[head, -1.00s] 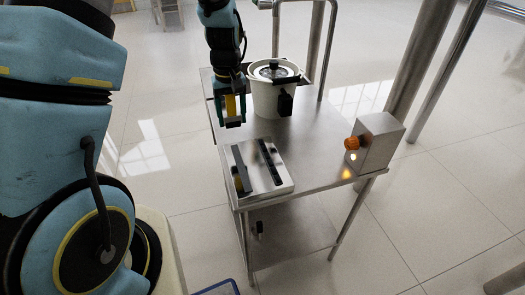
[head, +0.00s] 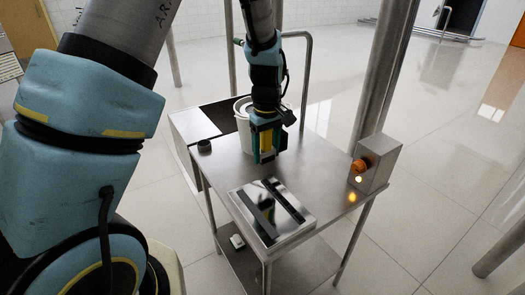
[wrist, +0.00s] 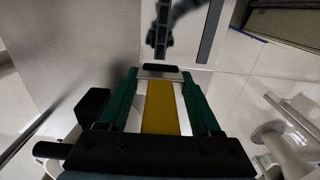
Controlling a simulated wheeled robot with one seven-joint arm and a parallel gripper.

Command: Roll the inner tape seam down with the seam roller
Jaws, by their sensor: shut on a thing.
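My gripper (head: 264,158) is shut on a tool with a yellow handle, which looks like the seam roller (wrist: 161,105). In the wrist view the handle lies between the green fingers, with a pale metal part and a dark roller-like end beyond it. In the head view, the gripper points down above the steel table, just behind a shiny plate (head: 285,232). The plate carries two long dark strips, a left one (head: 259,212) and a right one (head: 284,201). I cannot tell which is the inner tape seam. The tool's lower end and its contact, if any, are unclear.
A white pot (head: 243,140) stands partly hidden behind my gripper. A metal box (head: 378,163) with an orange knob (head: 360,166) stands at the table's right edge. Bare steel tabletop (head: 320,165) lies between plate and box.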

